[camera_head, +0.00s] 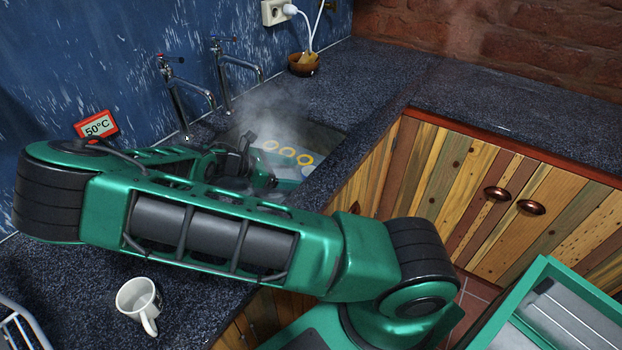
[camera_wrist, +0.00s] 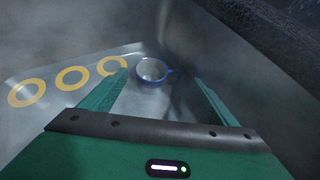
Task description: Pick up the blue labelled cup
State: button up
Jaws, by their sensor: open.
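A small blue-rimmed cup (camera_wrist: 151,71) with a handle on its right shows in the wrist view, near the sink's back corner. Its side is mostly hidden, so I cannot read a label. My gripper (camera_wrist: 160,75) is open, and the cup lies beyond its fingertips, between them in the picture. I cannot tell the distance.
The steaming sink (camera_head: 325,140) has a pale panel with yellow rings (camera_head: 287,152). Two taps (camera_head: 190,95) stand behind it. A red 50°C display (camera_head: 96,126) is at left. A white mug (camera_head: 139,299) stands on the near counter. A brown bowl (camera_head: 303,64) sits at the back.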

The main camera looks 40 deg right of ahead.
aim_at(307, 173)
jog(key=shift+x, duration=2.35)
jog(key=shift+w+d+r, duration=0.1)
jog(key=shift+w+r, duration=0.05)
jog(key=c, duration=0.9)
